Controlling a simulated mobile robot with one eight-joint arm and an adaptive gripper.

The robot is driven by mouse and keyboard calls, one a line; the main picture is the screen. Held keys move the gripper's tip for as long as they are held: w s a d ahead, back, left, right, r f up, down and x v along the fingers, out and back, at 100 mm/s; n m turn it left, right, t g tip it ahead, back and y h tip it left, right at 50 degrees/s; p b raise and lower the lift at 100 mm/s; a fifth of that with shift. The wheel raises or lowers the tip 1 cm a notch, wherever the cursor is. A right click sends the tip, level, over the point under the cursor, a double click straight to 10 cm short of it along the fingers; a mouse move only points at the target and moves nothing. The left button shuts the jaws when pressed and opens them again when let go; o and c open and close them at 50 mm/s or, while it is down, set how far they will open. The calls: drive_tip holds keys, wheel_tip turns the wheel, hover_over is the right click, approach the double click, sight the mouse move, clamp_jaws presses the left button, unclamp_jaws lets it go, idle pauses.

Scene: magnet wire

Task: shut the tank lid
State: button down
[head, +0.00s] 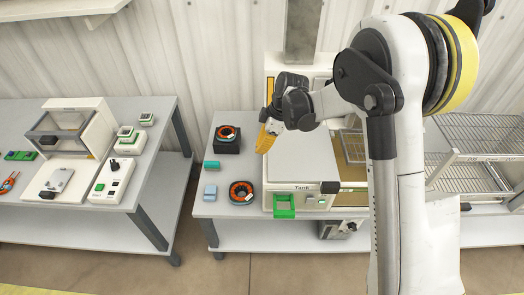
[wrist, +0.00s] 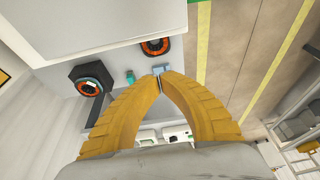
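The white tank (head: 302,187), labelled "Tank" on its front, stands on the middle table. A flat white panel (head: 305,155), which looks like its lid, covers the left part of the top. To its right a tan area (head: 352,146) with a wire basket shows, partly hidden by my arm. I cannot tell how far the lid is open. My gripper (head: 263,146) has yellow fingers and is over the tank's left edge. In the wrist view, my gripper's fingertips (wrist: 161,76) meet with nothing between them, and a white tank surface (wrist: 100,25) fills the upper left.
Left of the tank lie an orange-and-black ring (head: 241,192), a light blue block (head: 210,192), a teal block (head: 211,165) and a black block with another ring (head: 227,139). A wire rack (head: 480,135) stands right.

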sight(332, 167)
wheel_tip(332, 167, down, 10)
drive_tip(key=b, duration=0.4)
drive_tip(key=shift+d+r+b, duration=0.15)
drive_tip(key=shift+d+b, duration=0.15)
drive_tip(key=shift+b, duration=0.05)
drive_tip(key=shift+d, duration=0.15)
drive_tip(key=d, duration=1.6)
drive_tip(key=s+d+b, duration=0.1)
drive_tip(key=d, duration=0.8)
drive_tip(key=shift+d, duration=0.1)
